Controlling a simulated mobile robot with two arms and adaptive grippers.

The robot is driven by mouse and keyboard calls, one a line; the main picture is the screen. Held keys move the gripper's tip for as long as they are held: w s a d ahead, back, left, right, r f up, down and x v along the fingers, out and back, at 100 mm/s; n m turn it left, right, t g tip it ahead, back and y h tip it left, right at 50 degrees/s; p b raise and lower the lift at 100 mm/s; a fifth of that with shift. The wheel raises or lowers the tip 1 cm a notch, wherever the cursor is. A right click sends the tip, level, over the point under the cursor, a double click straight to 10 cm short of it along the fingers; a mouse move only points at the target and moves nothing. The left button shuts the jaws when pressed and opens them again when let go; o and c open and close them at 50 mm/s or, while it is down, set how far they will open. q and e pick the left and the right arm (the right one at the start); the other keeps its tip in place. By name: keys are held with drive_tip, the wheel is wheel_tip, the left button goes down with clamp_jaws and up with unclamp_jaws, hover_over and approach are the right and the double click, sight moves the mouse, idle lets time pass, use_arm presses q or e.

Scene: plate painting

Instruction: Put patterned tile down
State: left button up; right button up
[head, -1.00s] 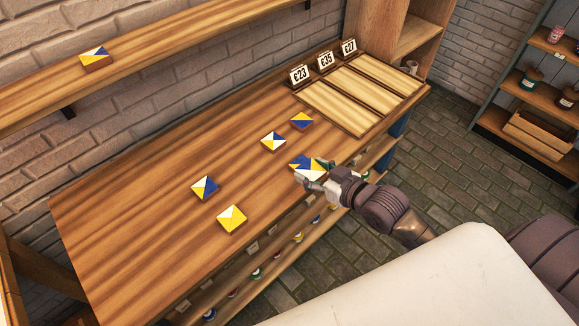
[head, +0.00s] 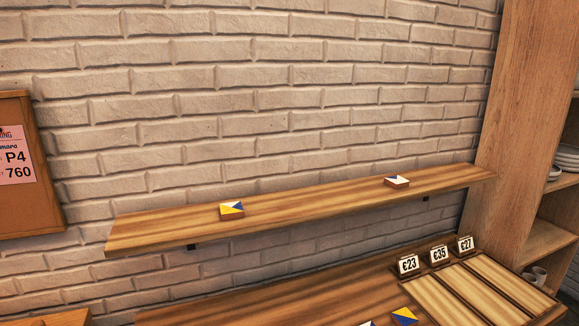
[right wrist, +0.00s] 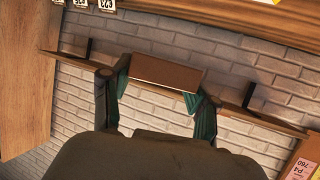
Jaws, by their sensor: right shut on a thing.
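My right gripper (right wrist: 158,86) shows in the right wrist view. It is shut on a tile (right wrist: 167,72), held between its dark green fingertips. Only the tile's plain brown side faces that camera; its pattern is hidden. The wooden wall shelf (right wrist: 262,119) passes behind the gripper there; I cannot tell the gap between tile and shelf. In the head view, a yellow, blue and white tile (head: 231,208) lies on the left part of the shelf (head: 310,203), and a white and blue tile (head: 396,181) lies towards its right end. Neither gripper shows in the head view.
Below the shelf is the wooden table (head: 290,305), with a yellow and blue tile (head: 404,315) and another tile cut off at the frame's bottom edge. Price signs (head: 439,256) stand behind pale wooden panels (head: 498,287). A tall cabinet (head: 527,120) bounds the shelf's right end. The shelf's middle is clear.

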drive_tip(key=shift+f, duration=0.1)
drive_tip(key=d+f+n+y, duration=0.3)
drive_tip(key=d+f, duration=0.3)
drive_tip(key=f, duration=0.5)
drive_tip(key=shift+f+g+y, duration=0.3)
drive_tip(key=shift+y, duration=0.2)
drive_tip(key=shift+w, duration=0.1)
